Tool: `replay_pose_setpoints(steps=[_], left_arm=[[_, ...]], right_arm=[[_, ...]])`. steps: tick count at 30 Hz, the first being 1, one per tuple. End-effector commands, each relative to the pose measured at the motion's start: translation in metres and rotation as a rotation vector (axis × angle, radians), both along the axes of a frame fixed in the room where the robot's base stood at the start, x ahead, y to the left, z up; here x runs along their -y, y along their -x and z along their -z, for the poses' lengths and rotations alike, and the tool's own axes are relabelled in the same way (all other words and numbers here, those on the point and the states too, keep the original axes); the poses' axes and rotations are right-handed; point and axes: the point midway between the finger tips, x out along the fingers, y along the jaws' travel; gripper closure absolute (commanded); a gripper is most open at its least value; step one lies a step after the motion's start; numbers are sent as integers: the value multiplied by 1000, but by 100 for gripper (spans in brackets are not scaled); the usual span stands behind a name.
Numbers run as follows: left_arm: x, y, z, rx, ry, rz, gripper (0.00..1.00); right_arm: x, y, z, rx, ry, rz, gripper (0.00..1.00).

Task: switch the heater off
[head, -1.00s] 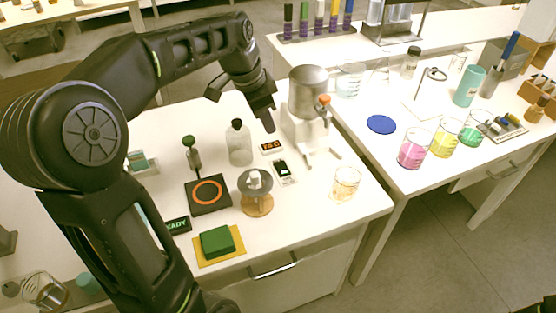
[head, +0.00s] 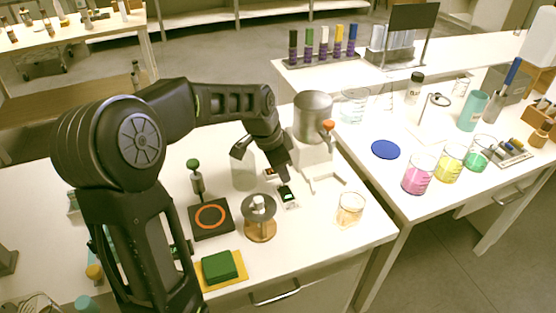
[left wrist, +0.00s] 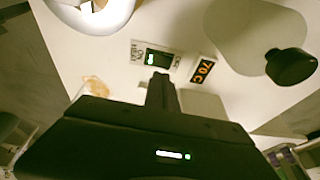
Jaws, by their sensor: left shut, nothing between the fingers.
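The heater switch (head: 287,192) is a small black rocker on a white plate on the table, with a green lit part. In the left wrist view the switch (left wrist: 157,59) shows its green light towards the left end; the plate's print is too small to read surely. An orange "70 C" display (left wrist: 203,70) is beside it, mostly covered by my gripper in the head view. A black hot plate with an orange ring (head: 210,217) stands to the left. My left gripper (head: 284,172) is shut and empty, its tips just by the switch; I cannot tell whether they touch it.
A round stand (head: 260,218) is close in front of the switch.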

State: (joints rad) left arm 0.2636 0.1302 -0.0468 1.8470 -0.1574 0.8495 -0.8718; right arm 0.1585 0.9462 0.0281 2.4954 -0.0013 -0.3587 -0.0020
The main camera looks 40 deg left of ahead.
Motion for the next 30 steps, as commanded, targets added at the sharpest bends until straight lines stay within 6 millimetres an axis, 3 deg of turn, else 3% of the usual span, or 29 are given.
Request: replay_pose_setpoints(steps=[3, 9, 30], left_arm=[[-2, -1, 20, -3, 0, 0, 100], [-4, -3, 37, -1, 1, -1, 100], [-7, -4, 44, -36, 45, -1, 100]], right_arm=[[0, 0, 0, 0, 0, 0, 64], [0, 0, 0, 0, 0, 0, 64], [0, 0, -3, 0, 0, 0, 64]])
